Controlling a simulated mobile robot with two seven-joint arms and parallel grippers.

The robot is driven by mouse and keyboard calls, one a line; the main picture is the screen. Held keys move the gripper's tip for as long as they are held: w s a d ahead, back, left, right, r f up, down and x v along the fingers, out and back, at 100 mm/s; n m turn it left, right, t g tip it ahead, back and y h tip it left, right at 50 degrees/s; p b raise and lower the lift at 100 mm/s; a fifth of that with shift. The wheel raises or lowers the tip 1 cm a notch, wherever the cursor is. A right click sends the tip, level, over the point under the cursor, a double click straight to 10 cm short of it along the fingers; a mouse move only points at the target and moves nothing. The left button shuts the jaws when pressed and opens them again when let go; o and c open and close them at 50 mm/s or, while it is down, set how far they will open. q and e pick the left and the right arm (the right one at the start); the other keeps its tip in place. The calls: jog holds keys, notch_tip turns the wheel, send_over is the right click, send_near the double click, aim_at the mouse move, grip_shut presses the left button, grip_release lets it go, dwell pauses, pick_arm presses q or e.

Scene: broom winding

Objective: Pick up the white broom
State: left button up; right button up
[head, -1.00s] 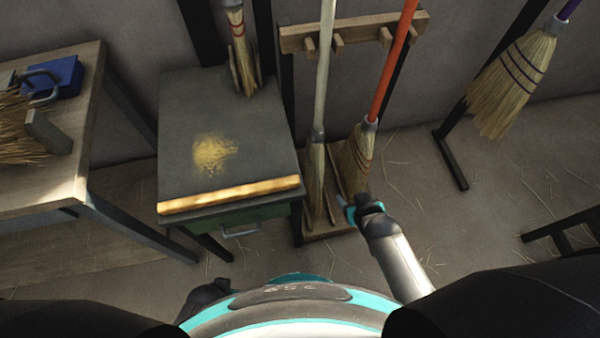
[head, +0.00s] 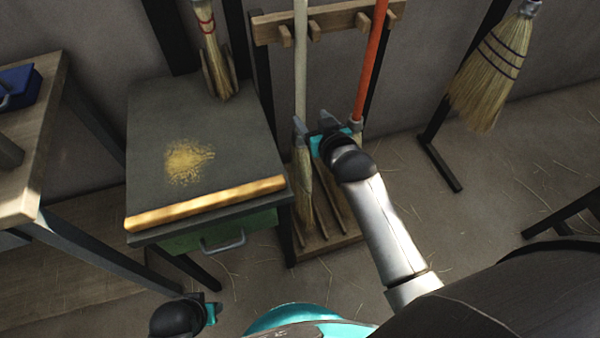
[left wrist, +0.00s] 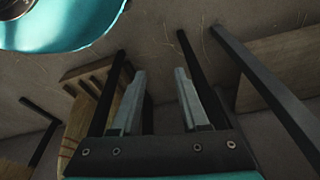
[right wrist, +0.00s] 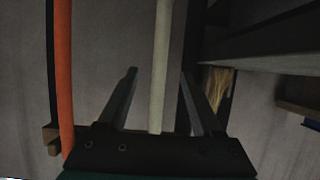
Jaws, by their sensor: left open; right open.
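The white broom has a pale handle (head: 300,70) standing upright in the wooden rack, with its straw head (head: 303,195) low in the rack's base. My right gripper (head: 312,125) is at the lower end of the white handle, just above the straw head. In the right wrist view the white handle (right wrist: 161,65) runs between the two open fingers (right wrist: 160,100), apart from both. My left gripper (head: 215,312) is low at the front, open and empty; its spread fingers (left wrist: 158,95) show in the left wrist view.
An orange-handled broom (head: 371,65) stands close to the right of the white one in the rack (head: 330,20); its head is mostly hidden by my right arm. A dark-topped table (head: 200,120) stands left. Another broom (head: 497,65) hangs at the right.

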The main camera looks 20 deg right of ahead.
aim_at(302, 108)
jog(key=b+x, duration=0.3)
jog(key=x, duration=0.2)
jog(key=shift+w+a+f, duration=0.1)
jog(key=shift+w+f, duration=0.15)
jog(key=shift+w, duration=0.05)
jog(key=shift+b+x, duration=0.65)
jog(key=shift+x, duration=0.35)
jog(key=shift+b+x, duration=0.85)
jog(key=shift+x, duration=0.2)
jog(key=shift+w+f+b, duration=0.15)
jog(key=shift+w+b, duration=0.35)
jog(key=shift+w, duration=0.25)
pick_arm(q)
jog(key=w+d+r+t, duration=0.1)
jog(key=w+r+t, duration=0.1)
jog(key=r, duration=0.4)
jog(key=w+d+r+t+h, duration=0.1)
jog(key=w+r, duration=0.2)
jog(key=r, duration=0.4)
jog(key=shift+d+t, duration=0.3)
jog(key=shift+t, duration=0.1)
pick_arm(e)
jog(key=shift+w, duration=0.3)
pick_arm(q)
jog(key=shift+w, duration=0.1)
pick_arm(e)
grip_shut()
